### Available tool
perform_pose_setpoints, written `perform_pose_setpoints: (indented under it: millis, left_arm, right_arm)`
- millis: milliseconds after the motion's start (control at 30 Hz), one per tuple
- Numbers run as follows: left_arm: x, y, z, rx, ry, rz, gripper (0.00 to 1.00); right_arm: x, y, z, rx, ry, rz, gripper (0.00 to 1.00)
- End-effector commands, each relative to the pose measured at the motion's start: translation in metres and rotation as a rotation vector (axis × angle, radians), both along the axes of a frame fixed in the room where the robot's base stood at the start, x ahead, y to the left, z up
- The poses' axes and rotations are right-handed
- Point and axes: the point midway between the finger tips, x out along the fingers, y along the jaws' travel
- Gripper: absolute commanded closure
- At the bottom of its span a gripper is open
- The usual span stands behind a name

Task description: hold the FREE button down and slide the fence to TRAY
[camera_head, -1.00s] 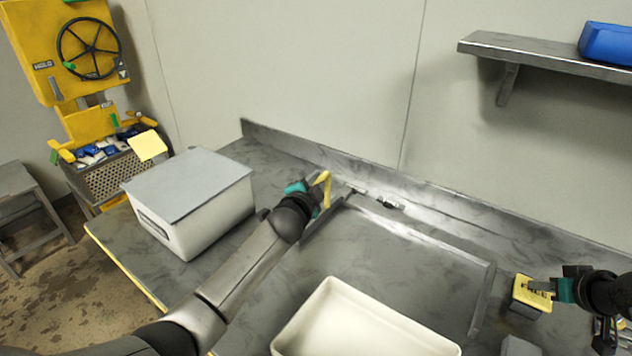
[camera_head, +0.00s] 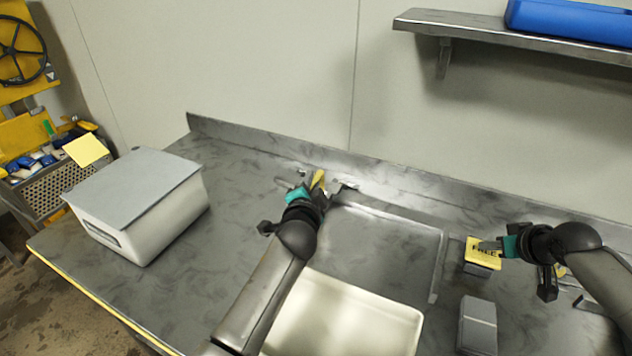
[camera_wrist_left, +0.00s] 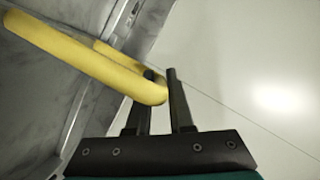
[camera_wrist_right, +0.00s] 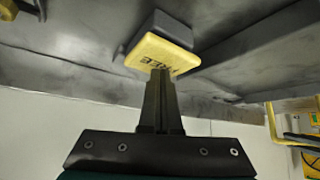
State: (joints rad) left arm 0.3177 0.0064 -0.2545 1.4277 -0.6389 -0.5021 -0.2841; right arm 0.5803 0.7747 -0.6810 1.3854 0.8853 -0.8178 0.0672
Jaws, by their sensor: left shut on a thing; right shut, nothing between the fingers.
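The fence's yellow handle (camera_head: 318,179) stands near the back of the bench. My left gripper (camera_head: 308,190) is shut on it; the left wrist view shows the handle's rounded end (camera_wrist_left: 150,90) at the fingers. The fence's bar is mostly hidden behind my left arm. No TRAY mark is legible. The yellow FREE button (camera_head: 479,252) sits on a grey block at the right. My right gripper (camera_head: 490,246) is shut and empty, its fingertips at the button. In the right wrist view they meet the button's lettered face (camera_wrist_right: 160,55); how far it is pressed I cannot tell.
A cream tray (camera_head: 405,318) lies at the front, partly behind my left arm. A raised metal edge (camera_head: 438,265) lies between it and the button. A grey block (camera_head: 478,325) stands in front of the button. A lidded white box (camera_head: 150,215) stands left; a shelf (camera_head: 500,38) hangs above.

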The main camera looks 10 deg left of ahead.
Motion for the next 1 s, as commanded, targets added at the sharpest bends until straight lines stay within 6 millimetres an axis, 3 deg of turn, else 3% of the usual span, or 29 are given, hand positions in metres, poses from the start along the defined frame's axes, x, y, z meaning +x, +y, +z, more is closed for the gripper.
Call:
perform_pose_setpoints:
  millis: [33, 300, 667, 1000]
  left_arm:
    - [0.000, -0.001, 0.000, 0.000, 0.000, -0.002, 0.79]
    - [0.000, 0.000, 0.000, 0.000, -0.001, -0.001, 0.50]
    - [-0.004, 0.000, 0.000, 0.001, 0.000, -0.001, 0.50]
    - [-0.042, -0.003, 0.009, -0.001, -0.001, -0.001, 0.50]
  right_arm:
    - [-0.002, -0.001, -0.004, -0.003, 0.010, 0.000, 1.00]
    - [-0.002, -0.001, -0.004, -0.003, 0.009, -0.001, 1.00]
    - [-0.002, -0.001, -0.004, -0.004, 0.010, -0.001, 1.00]
    - [-0.002, -0.001, -0.004, -0.004, 0.010, -0.001, 1.00]
